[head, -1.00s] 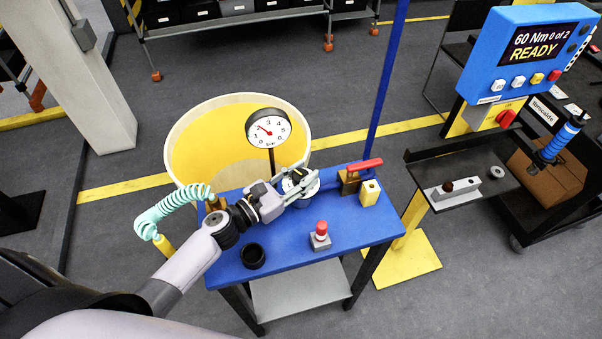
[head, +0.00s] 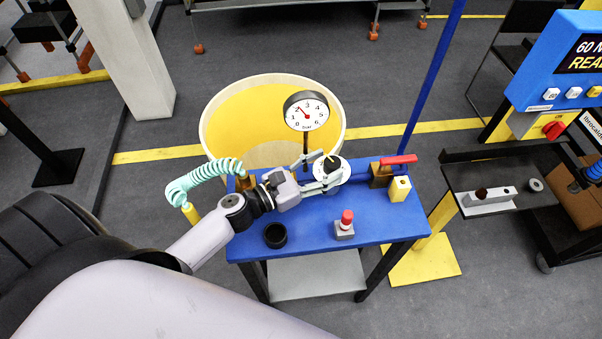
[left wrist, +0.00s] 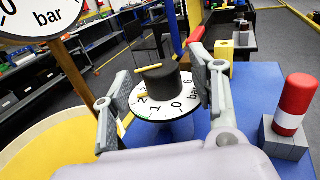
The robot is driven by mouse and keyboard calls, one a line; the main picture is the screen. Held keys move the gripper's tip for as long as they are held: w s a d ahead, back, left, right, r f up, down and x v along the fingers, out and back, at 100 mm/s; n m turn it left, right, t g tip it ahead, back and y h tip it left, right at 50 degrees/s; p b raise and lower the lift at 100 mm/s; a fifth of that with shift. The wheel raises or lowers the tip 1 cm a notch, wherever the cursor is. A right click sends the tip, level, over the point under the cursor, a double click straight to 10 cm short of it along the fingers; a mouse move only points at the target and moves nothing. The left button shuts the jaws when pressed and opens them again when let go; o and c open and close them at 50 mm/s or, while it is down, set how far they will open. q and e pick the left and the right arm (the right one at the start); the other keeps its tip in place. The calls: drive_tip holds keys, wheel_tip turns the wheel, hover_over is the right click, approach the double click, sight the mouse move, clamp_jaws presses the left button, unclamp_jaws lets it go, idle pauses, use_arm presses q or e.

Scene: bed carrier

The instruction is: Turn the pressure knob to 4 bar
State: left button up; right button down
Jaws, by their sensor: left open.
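The pressure knob (head: 331,163) is black, on a round white dial plate at the back of the blue table. In the left wrist view the knob (left wrist: 163,82) stands above its scale (left wrist: 160,108), with 0, 1, 2, 6 and "bar" readable; a yellowish bar shows at its side. My left gripper (head: 323,172) is open, its fingers on either side of the knob. In the left wrist view the fingers (left wrist: 160,88) flank the dial, with gaps to the knob. My right gripper is not in view.
The blue table (head: 300,225) also carries a red-capped button (head: 345,224), a black cup (head: 275,235), a red-handled valve (head: 398,160) and a yellow block (head: 399,188). A yellow-lined round tub (head: 235,115) stands behind. A blue post rises at the back right.

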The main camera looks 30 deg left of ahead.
use_arm(q)
drive_tip(key=v, duration=0.9)
